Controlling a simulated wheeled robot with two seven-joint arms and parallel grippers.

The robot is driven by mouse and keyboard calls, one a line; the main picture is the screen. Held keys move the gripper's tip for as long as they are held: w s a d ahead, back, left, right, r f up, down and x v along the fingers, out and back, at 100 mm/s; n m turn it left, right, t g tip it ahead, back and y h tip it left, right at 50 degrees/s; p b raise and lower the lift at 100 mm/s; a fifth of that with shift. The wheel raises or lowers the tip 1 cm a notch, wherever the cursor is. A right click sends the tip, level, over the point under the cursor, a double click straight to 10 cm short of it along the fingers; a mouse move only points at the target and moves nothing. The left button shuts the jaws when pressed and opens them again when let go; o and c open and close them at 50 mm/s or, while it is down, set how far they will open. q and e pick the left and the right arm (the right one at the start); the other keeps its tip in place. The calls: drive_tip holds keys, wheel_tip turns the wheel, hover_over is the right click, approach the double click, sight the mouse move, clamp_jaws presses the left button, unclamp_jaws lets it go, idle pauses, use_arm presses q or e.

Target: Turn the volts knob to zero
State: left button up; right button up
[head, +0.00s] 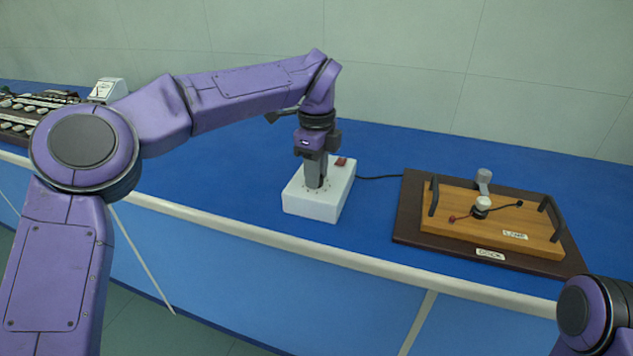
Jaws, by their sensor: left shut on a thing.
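A white box (310,206) with a ring of small marks on its top stands on the blue bench near its front edge. A red switch (341,161) sits at the box's back right corner. My left gripper (315,183) points straight down onto the top of the box, inside the ring of marks. It is shut on the volts knob, which the fingers hide, so the knob's setting cannot be read. My right arm shows only in part at the lower right corner, and its gripper is out of view.
A black cable (380,177) runs from the box to the right. A wooden board (505,219) with handles and a lamp lies on a dark base (412,215). A meter (107,90) and other apparatus (30,112) stand at the far left. Blue bench top is clear behind the box.

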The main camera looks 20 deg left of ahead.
use_arm(q)
drive_tip(key=shift+n+b, duration=1.45)
drive_tip(key=shift+n, duration=0.25)
use_arm(e)
drive_tip(key=shift+f, duration=1.75)
use_arm(q)
drive_tip(key=o, duration=1.1)
drive_tip(key=shift+c, duration=0.2)
drive_tip(key=shift+r, duration=0.1)
wheel_tip(320, 180, up, 10)
drive_tip(key=p, duration=0.3)
drive_tip(key=shift+r, duration=0.2)
use_arm(e)
wheel_tip(320, 180, up, 3)
drive_tip(key=shift+r, duration=0.15)
